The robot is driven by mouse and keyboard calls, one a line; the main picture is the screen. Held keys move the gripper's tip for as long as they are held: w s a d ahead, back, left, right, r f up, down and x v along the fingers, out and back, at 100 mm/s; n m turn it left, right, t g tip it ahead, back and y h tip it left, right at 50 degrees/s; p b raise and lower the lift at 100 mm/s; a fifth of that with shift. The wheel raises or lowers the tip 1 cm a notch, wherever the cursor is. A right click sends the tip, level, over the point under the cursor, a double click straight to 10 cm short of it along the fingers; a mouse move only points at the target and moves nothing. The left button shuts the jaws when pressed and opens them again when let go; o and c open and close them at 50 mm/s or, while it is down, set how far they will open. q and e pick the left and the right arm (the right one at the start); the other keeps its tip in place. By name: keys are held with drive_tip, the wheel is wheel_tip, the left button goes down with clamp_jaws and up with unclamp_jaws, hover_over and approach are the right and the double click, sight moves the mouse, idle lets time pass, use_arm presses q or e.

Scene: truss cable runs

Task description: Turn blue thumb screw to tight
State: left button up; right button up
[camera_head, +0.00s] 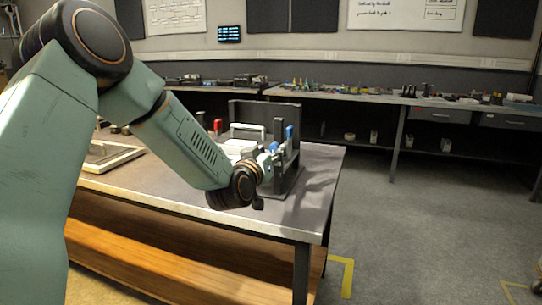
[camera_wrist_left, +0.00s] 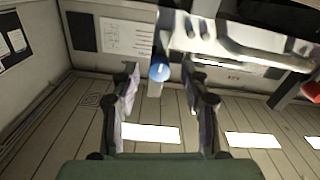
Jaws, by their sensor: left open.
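In the left wrist view a blue knob (camera_wrist_left: 159,72), which looks like the blue thumb screw, sits on a pale stem. It appears between the tips of my open left gripper (camera_wrist_left: 160,78), with a gap on both sides. Its distance in depth is hard to judge. In the head view my left gripper (camera_head: 268,160) is at the dark fixture (camera_head: 290,178) on the table. A small blue part (camera_head: 274,147) shows beside the fingers and another blue part (camera_head: 289,132) higher on the fixture. I cannot tell which is the knob. My right gripper is not in view.
The fixture stands near the right end of the metal table (camera_head: 318,170). A red part (camera_head: 218,125) stands to the left behind my arm; a red part (camera_wrist_left: 311,89) shows at the wrist view's right edge. A framed panel (camera_head: 108,157) lies at left. Floor at right is open.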

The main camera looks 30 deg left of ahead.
use_arm(q)
drive_tip(key=shift+w+r, duration=0.1)
drive_tip(key=shift+w, duration=0.25)
drive_tip(key=shift+a, duration=0.1)
clamp_jaws()
